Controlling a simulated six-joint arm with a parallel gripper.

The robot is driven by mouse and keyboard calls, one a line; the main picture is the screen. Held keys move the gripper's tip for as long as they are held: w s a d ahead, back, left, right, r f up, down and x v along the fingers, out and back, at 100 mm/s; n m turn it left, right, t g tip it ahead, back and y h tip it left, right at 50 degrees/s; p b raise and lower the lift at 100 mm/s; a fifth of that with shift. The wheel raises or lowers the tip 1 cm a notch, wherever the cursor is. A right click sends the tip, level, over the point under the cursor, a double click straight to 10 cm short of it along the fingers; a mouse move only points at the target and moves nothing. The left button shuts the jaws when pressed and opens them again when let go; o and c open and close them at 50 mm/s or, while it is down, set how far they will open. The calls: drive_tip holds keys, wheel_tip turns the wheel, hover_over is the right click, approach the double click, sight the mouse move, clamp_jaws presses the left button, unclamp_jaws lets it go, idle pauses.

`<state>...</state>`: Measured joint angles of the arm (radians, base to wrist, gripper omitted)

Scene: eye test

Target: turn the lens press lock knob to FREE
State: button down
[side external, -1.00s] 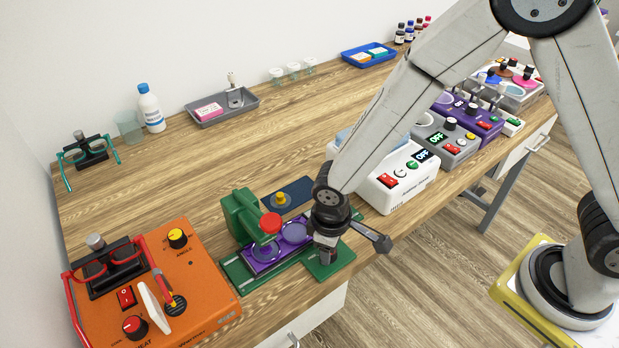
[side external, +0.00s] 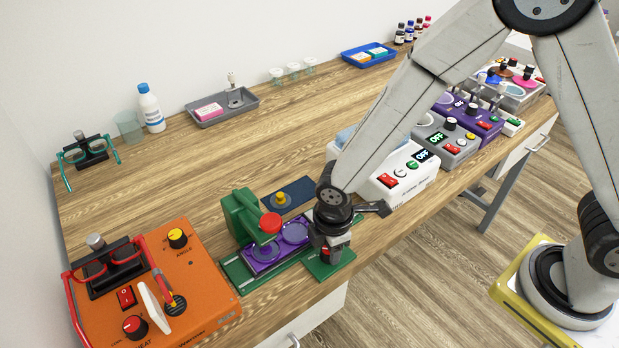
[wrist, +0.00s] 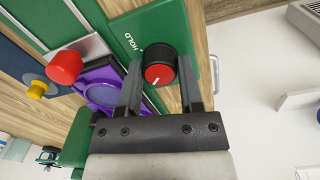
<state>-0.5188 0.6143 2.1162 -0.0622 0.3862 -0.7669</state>
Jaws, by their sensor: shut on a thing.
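The green lens press (side external: 242,222) stands near the bench's front edge, with a red-capped part and a purple slide tray (side external: 294,233). Its lock knob, black with a red face and a white pointer line (wrist: 158,73), sits on a green plate (wrist: 142,28) at the press's right end. My gripper (side external: 328,254) points down at that plate and is shut on the knob, one finger on each side in the wrist view (wrist: 160,84). The word HOLD shows on the plate up and left of the knob. The white line points down-left in the wrist view. No FREE mark is visible there.
An orange device (side external: 195,265) with knobs and red spectacles stands left of the press. A white box (side external: 398,180) and a grey box (side external: 447,140) stand to the right. A blue mat (side external: 290,192) with a yellow knob lies behind. The bench behind is mostly clear.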

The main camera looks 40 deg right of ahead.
drive_tip(key=shift+n, duration=0.3)
drive_tip(key=shift+c, duration=1.2)
unclamp_jaws()
drive_tip(key=shift+r, duration=0.2)
drive_tip(key=shift+s+r, duration=0.15)
drive_tip(key=shift+r, duration=3.6)
drive_tip(key=s+d+r+m+t, duration=0.1)
drive_tip(key=s+d+m, duration=0.1)
drive_tip(key=d+m, duration=0.6)
drive_tip(key=s+d+r+m+t, duration=0.1)
drive_tip(key=s+d+r+m, duration=0.1)
drive_tip(key=d+m, duration=0.6)
drive_tip(key=shift+s+d, duration=0.15)
drive_tip(key=shift+d, duration=0.95)
